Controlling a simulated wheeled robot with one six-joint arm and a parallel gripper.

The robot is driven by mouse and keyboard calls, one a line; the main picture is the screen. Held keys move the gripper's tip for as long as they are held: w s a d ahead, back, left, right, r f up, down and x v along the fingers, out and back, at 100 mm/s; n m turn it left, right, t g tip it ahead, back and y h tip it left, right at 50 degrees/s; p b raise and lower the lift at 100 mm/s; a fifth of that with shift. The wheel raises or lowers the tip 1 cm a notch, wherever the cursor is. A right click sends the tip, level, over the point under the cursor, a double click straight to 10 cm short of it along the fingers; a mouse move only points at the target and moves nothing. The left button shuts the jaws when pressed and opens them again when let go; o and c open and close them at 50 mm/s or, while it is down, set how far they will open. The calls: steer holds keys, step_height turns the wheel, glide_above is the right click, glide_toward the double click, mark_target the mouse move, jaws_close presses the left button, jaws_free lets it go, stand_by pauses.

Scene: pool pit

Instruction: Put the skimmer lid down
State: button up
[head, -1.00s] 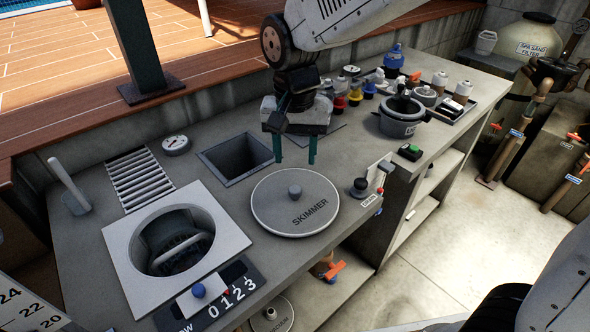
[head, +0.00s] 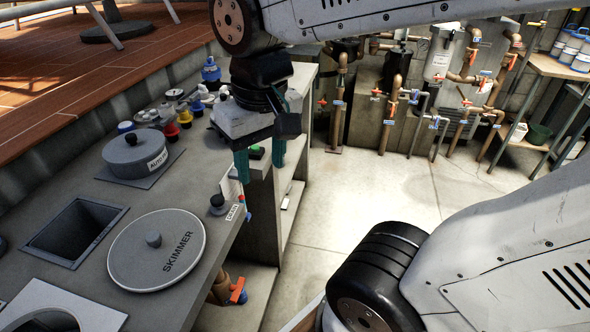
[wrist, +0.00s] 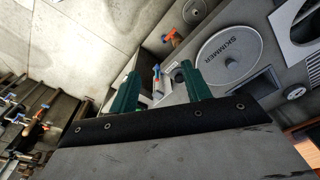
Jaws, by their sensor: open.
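The skimmer lid (head: 140,265), a flat grey disc with a small knob and the word SKIMMER, lies flat on the counter. It also shows in the wrist view (wrist: 215,62), upper right. The skimmer's square plate (head: 95,312) with its round opening is cut off at the lower left of the head view; part of it shows at the wrist view's right edge (wrist: 279,19).
A square opening (head: 78,232) lies left of the lid. Open floor (head: 345,215) lies right; pipes (head: 390,115) stand beyond.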

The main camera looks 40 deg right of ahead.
steer(key=shift+n, duration=0.3)
steer(key=s+d, duration=0.1)
steer(key=s, duration=0.2)
steer(key=s+d+f, duration=0.1)
steer(key=s, duration=0.1)
steer(key=shift+d, duration=0.3)
stand_by(0.9)
